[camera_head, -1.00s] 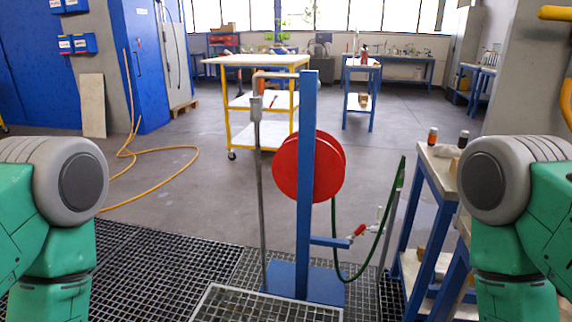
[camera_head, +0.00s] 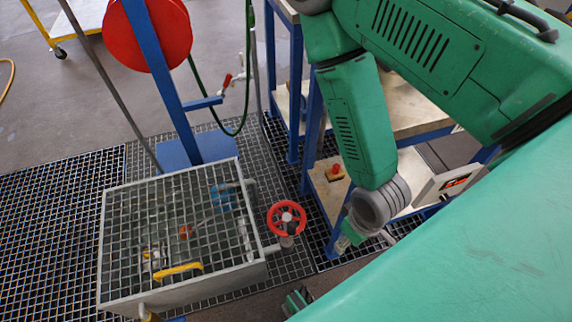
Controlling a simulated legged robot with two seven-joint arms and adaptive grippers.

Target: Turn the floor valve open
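The floor valve's red handwheel (camera_head: 286,218) sits upright-stemmed at the right side of a grating-topped metal box (camera_head: 180,230), with a pipe running to it from the box. My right arm comes in from the upper right and bends down. Its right gripper (camera_head: 350,238) is beside the handwheel, to its right and slightly lower in the picture, apart from it. The gripper's fingers are small and partly hidden, so their opening is unclear. A small green and dark part (camera_head: 297,300), probably mine, shows at the bottom edge. My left gripper is not in view.
A blue post stand with a red hose reel (camera_head: 147,33) stands behind the box. A blue-framed workbench (camera_head: 312,130) is close on the right, behind my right arm. Dark floor grating (camera_head: 50,225) spreads to the left.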

